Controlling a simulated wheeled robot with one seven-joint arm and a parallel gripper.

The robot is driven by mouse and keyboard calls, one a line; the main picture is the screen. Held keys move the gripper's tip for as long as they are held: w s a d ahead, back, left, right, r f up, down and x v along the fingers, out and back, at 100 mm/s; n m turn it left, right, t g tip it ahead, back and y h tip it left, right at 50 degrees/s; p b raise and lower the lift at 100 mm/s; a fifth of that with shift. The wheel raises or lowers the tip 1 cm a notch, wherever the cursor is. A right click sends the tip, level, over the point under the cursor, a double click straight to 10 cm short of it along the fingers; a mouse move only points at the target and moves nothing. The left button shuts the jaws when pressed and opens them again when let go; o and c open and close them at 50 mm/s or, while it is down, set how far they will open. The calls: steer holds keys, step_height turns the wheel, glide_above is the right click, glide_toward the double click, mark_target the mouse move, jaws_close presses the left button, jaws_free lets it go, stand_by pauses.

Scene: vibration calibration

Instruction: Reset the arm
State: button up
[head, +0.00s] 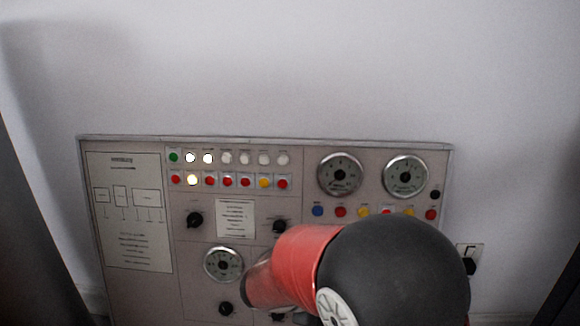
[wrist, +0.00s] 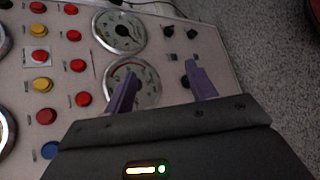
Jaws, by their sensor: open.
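My gripper (wrist: 160,82) shows in the wrist view with its two purple fingers apart and nothing between them. It is over the control panel (wrist: 160,16), near a round gauge (wrist: 146,94) partly covered by the left finger and small black knobs beside the right finger. In the head view my red and black arm covers the lower right part of the panel (head: 140,290), and my gripper is hidden behind it. Whether the fingers touch the panel cannot be told.
The panel stands against a pale wall (head: 300,70). It carries rows of coloured buttons and lamps, several dials and black knobs. Some lamps at upper left glow white. A wall socket (head: 470,256) is to its right. Grey speckled floor (wrist: 280,60) shows in the wrist view.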

steer(key=s+d+r+m+t+y+p, duration=0.1)
steer(key=s+d+r+m+y+p, duration=0.2)
steer(key=s+r+m+y, duration=0.6)
steer(key=s+d+r+m, duration=0.2)
steer(key=s+r, duration=0.3)
steer(key=s, duration=0.3)
steer(key=shift+s+d+r+m+y, duration=0.25)
steer(key=shift+m+y, duration=0.15)
steer(key=shift+m, duration=0.3)
steer(key=shift+c, duration=0.5)
stand_by(1.6)
